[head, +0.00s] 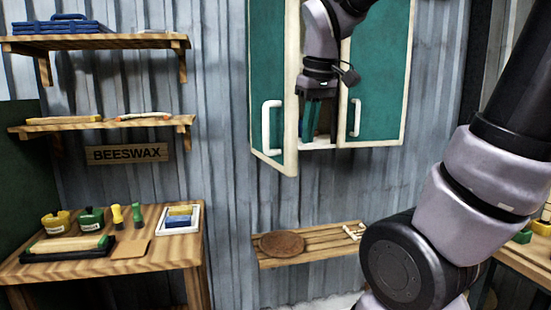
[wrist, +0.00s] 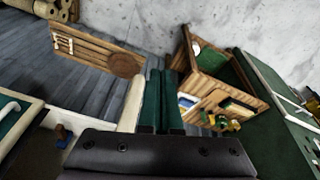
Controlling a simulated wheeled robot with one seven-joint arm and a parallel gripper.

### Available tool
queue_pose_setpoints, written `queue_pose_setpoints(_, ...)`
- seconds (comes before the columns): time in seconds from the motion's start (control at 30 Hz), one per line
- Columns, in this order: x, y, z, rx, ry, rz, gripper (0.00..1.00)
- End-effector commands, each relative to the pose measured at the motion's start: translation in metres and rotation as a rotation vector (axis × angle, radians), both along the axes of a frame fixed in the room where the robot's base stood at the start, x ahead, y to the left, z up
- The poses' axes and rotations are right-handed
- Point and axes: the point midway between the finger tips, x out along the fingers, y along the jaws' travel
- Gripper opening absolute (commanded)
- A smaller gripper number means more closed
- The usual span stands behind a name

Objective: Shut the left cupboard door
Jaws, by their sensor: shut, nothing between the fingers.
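The wall cupboard has green doors with cream frames. The left cupboard door (head: 266,70) stands part open in the head view, its free edge swung out from the wall, with a white handle (head: 270,128) on its front. A dark gap shows beside it. The right cupboard door (head: 378,90) has a white handle too. My gripper (head: 311,138) points down in front of the gap, just right of the left door's free edge in the picture. Its green fingers (wrist: 161,72) are together and empty in the wrist view. I cannot tell whether they touch the door.
Below the cupboard is a slatted wooden shelf (head: 330,250) with a round brown mat (head: 282,244). A workbench (head: 130,262) with tubs and a tray stands at the left, under two wall shelves. The air in front of the left door's face looks clear.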

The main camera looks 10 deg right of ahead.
Motion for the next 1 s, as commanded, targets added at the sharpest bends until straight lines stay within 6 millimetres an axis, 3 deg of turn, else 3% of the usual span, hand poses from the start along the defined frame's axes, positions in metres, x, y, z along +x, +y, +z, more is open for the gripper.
queue_pose_setpoints(0.27, 0.067, 0.051, -0.017, -0.459, 0.294, 0.67, 0.0)
queue_pose_setpoints(0.4, 0.097, 0.089, -0.027, -0.676, 0.433, 0.949, 0.0)
queue_pose_setpoints(0.63, 0.121, 0.14, -0.038, -0.905, 0.583, 1.205, 0.0)
queue_pose_setpoints(0.8, 0.125, 0.147, -0.042, -0.947, 0.612, 1.247, 0.0)
queue_pose_setpoints(1.0, 0.128, 0.125, -0.062, -0.946, 0.616, 1.246, 0.0)
